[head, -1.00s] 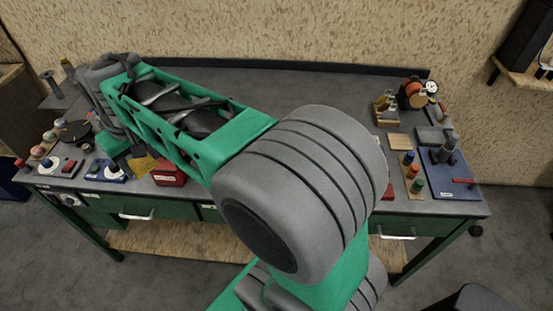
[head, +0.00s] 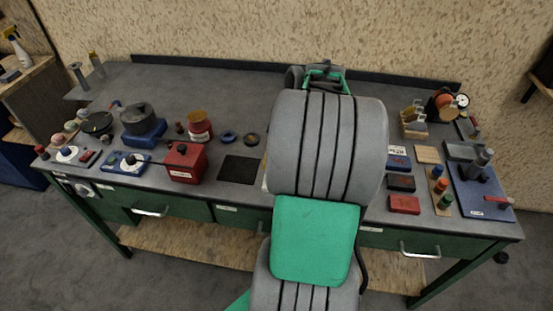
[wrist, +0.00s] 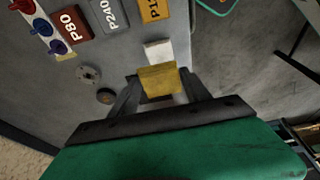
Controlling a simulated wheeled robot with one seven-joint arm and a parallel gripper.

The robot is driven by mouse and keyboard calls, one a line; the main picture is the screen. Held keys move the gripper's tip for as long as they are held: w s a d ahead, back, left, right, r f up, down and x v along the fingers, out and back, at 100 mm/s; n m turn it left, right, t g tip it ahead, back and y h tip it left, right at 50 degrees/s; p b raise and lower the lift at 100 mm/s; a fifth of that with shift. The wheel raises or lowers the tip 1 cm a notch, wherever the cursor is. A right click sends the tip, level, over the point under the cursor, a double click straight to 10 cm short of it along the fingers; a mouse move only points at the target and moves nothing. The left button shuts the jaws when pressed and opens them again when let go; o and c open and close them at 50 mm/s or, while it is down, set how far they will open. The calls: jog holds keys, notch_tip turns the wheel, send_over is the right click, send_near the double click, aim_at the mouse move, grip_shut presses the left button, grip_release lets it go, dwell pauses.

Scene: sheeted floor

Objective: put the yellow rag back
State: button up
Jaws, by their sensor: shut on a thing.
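The yellow rag (wrist: 158,79) is in the wrist view, between the two fingertips of my gripper (wrist: 160,88), which is shut on it. In the head view my arm hides the gripper, and I cannot make out the rag with certainty.
Sanding blocks marked P80 (wrist: 70,22) and P240 (wrist: 108,13) lie near the gripper. In the head view a red box (head: 186,163), a black square (head: 239,169), a blue-based device (head: 143,124) and a blue tray (head: 478,190) occupy the bench. The back middle is mostly clear.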

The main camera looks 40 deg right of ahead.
jog(key=w+d+f+p, duration=0.1)
jog(key=w+d+f, duration=0.1)
jog(key=d+f, duration=0.1)
jog(key=w+d+f+p, duration=0.1)
jog(key=w+d+f, duration=0.2)
jog(key=shift+w+f, duration=0.35)
notch_tip(320, 180, down, 3)
jog(key=shift+w+d+f+p, duration=0.15)
jog(key=shift+p, duration=0.8)
jog(key=shift+f+b, duration=0.4)
jog(key=shift+f, duration=0.1)
jog(key=o, duration=1.3)
jog(key=shift+r, duration=0.1)
